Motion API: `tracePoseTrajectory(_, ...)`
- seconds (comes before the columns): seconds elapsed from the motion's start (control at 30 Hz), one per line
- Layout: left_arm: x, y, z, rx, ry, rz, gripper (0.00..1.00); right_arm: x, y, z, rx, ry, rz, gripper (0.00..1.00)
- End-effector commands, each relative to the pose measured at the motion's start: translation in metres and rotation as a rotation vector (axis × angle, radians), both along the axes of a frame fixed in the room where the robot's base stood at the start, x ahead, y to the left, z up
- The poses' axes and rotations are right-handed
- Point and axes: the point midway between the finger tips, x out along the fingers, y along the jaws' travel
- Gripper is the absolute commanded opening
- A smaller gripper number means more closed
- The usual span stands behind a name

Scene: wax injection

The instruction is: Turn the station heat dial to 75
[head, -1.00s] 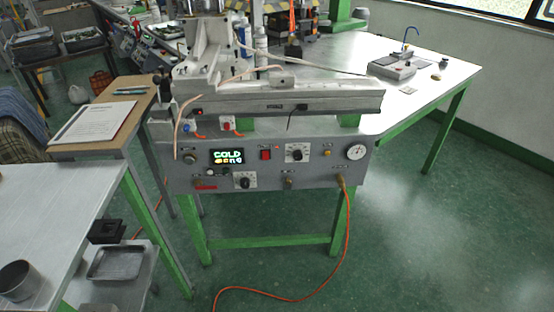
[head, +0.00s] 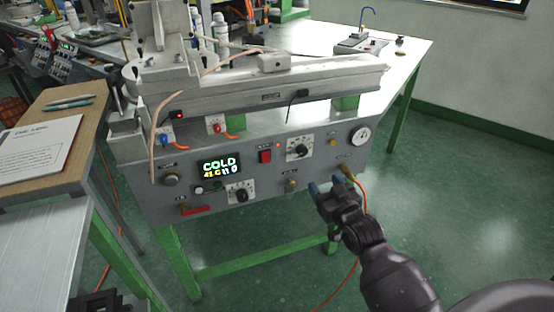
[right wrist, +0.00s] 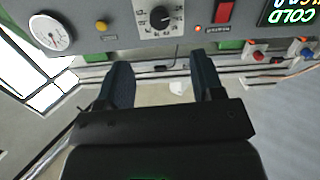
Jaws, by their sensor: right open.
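The wax station's grey front panel (head: 325,165) carries two black dials on white scale plates. One dial (head: 299,149) is at upper right, beside a red switch; the other dial (head: 240,194) is lower, under the display. The labels are too small to read, so I cannot tell which is the heat dial. The display (head: 219,168) reads COLD. My right gripper (head: 326,182) is open and empty, apart from the panel, below and right of the upper dial. In the right wrist view, the upper dial (right wrist: 160,18) appears inverted beyond the open fingers (right wrist: 162,78). My left gripper is out of view.
A round gauge (head: 361,136), a yellow button (head: 333,142) and the red switch (head: 265,156) sit near the upper dial. An orange hose hangs from the panel's lower right. A wooden side table (head: 62,125) stands at left. Floor in front is open.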

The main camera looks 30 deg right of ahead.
Motion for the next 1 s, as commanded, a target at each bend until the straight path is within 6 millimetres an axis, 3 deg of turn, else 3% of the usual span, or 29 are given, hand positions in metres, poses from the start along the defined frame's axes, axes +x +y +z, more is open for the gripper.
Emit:
tracePoseTrajectory(0.37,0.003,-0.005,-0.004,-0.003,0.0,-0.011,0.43,0.029,-0.011,0.004,0.006,-0.037,-0.015,0.61)
tracePoseTrajectory(0.8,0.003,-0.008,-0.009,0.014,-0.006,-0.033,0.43,0.091,-0.025,0.002,0.004,-0.033,-0.015,0.61)
tracePoseTrajectory(1.0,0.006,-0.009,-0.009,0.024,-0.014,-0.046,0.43,0.11,-0.029,0.003,0.004,-0.033,-0.015,0.61)
